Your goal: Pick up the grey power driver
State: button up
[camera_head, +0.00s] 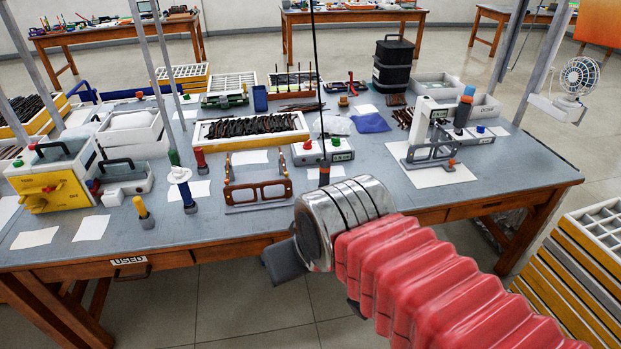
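Several small upright tool-like objects stand on the grey-topped workbench (330,205). A dark grey one with an orange and blue top (462,112) stands at the right, beside a white and grey fixture. A yellow-topped one with a grey base (145,214) stands near the front left edge. A blue and white one (186,190) and a red-topped one (201,161) stand behind it. I cannot tell for certain which is the grey power driver. My gripper (283,262), partly hidden behind my metal wrist, is in front of the bench edge, apart from these objects. Its fingers cannot be made out.
A white control box (322,152) is behind my wrist. A yellow box (50,185) is at the left and a black container (392,64) at the back. Stacked trays (575,265) stand at the right on the floor.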

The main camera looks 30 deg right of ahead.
aim_at(324, 166)
jog(key=z, duration=0.05)
jog(key=i, duration=1)
jog(key=u, duration=0.1)
